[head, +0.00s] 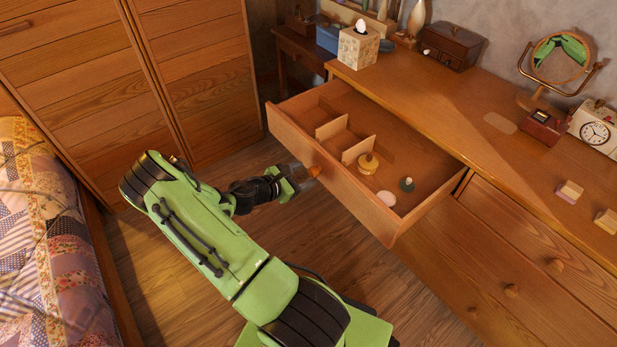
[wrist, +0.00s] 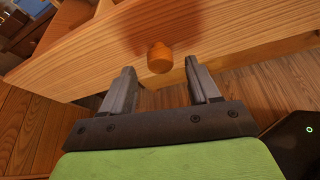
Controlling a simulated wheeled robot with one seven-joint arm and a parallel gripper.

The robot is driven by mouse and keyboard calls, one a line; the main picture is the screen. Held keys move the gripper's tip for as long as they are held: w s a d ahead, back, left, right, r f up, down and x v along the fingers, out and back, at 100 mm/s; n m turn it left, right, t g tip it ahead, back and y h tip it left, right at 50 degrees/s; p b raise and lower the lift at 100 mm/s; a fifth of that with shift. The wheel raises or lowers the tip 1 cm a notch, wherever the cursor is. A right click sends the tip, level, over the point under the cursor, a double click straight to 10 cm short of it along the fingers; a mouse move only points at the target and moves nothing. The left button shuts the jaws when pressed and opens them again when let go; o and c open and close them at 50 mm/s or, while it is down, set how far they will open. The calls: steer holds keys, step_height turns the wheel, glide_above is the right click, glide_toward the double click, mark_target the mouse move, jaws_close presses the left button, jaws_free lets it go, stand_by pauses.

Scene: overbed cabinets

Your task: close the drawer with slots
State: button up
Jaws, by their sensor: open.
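The drawer with slots (head: 335,172) is pulled well out of the wooden dresser. Thin wooden dividers (head: 345,140) stand in its left part, and a few small items lie in its right part. Its round orange-brown knob (head: 315,171) is on the front panel. In the wrist view the knob (wrist: 160,58) sits just ahead of and between the two fingers of my gripper (wrist: 160,85). My gripper (head: 305,179) is open and empty in front of the drawer face. Whether a finger touches the face or the knob, I cannot tell.
The dresser top (head: 430,95) holds a tissue box (head: 358,47), a mirror (head: 560,58), a clock (head: 595,131) and small boxes. Other drawers (head: 510,265) beside it are shut. A bed (head: 40,230) is at the left, a wardrobe (head: 190,70) behind. Wooden floor (head: 150,260) is free between.

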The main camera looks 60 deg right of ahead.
mark_target(310, 173)
steer(key=x, duration=0.3)
steer(key=shift+d, duration=0.1)
steer(key=shift+c, duration=0.4)
jaws_close()
